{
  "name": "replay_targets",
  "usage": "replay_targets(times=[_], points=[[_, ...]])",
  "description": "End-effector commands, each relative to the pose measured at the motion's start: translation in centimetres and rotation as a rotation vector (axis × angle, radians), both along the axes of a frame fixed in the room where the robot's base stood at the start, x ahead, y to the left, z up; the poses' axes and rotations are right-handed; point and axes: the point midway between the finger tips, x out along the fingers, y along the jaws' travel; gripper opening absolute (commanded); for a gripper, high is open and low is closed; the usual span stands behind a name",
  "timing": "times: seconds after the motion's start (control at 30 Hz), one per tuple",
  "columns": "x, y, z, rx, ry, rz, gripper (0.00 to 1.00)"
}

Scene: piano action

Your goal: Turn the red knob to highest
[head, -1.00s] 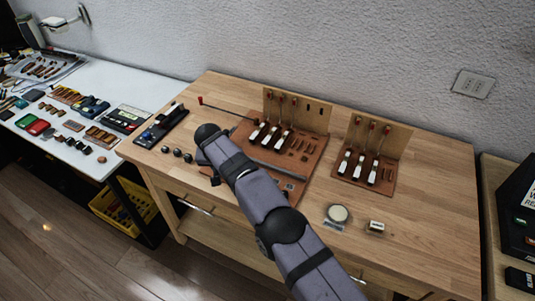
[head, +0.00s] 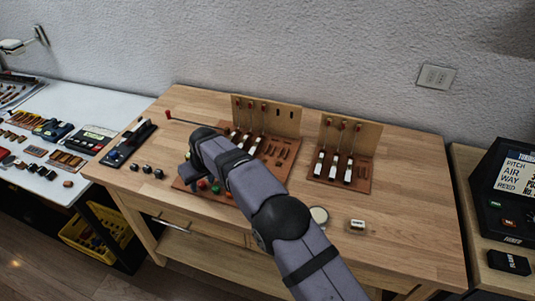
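A small red round piece (head: 202,184) shows beside a green one (head: 216,189) on the front of the brown board (head: 186,187), just right of my gripper. A red knob-like part (head: 509,221) also shows on the front of the black box (head: 515,185) at the far right, with a green one (head: 494,205) beside it. I cannot tell how either red part is turned. My gripper (head: 186,172) is over the left part of the brown board, far from the black box. Its fingers are small and partly hidden by my arm, so their opening cannot be told.
A second board (head: 325,175) with white keys stands right of the first. A round pale disc (head: 319,215) and a small block (head: 357,226) lie near the front. Several dark balls (head: 147,169) lie at the left. The wooden table's (head: 415,180) right side is clear.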

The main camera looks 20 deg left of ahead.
Motion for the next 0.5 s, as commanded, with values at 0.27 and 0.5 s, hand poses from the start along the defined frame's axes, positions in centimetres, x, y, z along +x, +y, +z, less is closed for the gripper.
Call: replay_targets(times=[0.27, 0.5], points=[[0.3, -0.2, -0.2, 0.0, 0.0, 0.208, 0.39], [-0.4, -1.6, 3.9, 0.003, -0.003, 0.211, 0.39]])
